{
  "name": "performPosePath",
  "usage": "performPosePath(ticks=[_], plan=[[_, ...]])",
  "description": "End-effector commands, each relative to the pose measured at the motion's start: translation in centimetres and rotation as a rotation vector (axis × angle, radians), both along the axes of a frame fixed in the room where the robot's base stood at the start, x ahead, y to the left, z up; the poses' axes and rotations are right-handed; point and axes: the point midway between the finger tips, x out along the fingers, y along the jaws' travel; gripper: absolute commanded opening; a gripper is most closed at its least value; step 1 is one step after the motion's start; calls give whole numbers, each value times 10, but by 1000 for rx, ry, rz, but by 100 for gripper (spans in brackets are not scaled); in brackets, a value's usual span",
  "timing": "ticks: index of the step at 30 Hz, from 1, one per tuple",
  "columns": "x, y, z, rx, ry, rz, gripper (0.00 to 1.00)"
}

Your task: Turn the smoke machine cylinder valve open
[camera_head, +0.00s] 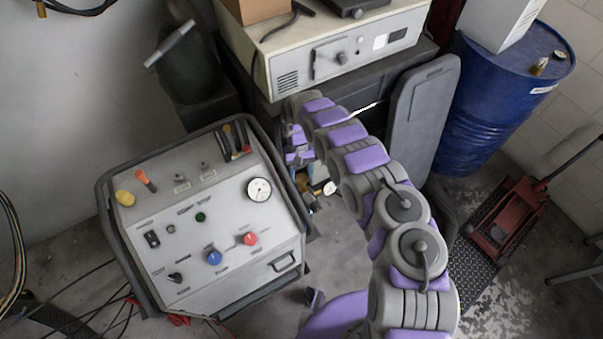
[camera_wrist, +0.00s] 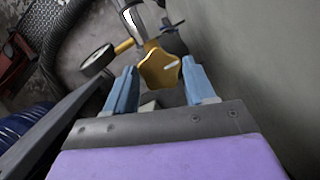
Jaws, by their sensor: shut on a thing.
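The cylinder valve has a gold, lobed knob (camera_wrist: 160,72) with a white mark on its face, in the middle of the wrist view. My gripper (camera_wrist: 160,78) has one blue finger on each side of the knob and is shut on it. Behind the knob are a metal fitting (camera_wrist: 133,22) and a round gauge (camera_wrist: 97,60) on a brass stem. In the head view the gauge (camera_head: 329,188) shows below my wrist.
A grey control console (camera_head: 215,225) with knobs and a dial stands left of my arm. Behind are a cream machine (camera_head: 335,55) on a dark cabinet and a grey panel (camera_head: 420,115). A blue drum (camera_head: 500,100) and a red floor jack (camera_head: 505,225) are at right.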

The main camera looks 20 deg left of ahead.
Motion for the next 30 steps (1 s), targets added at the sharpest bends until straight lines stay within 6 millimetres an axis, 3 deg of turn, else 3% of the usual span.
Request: performPosePath(ticks=[15, 30], plan=[[0, 3, 0, 3, -5, 276, 24], [-1, 4, 0, 4, -6, 399, 24]])
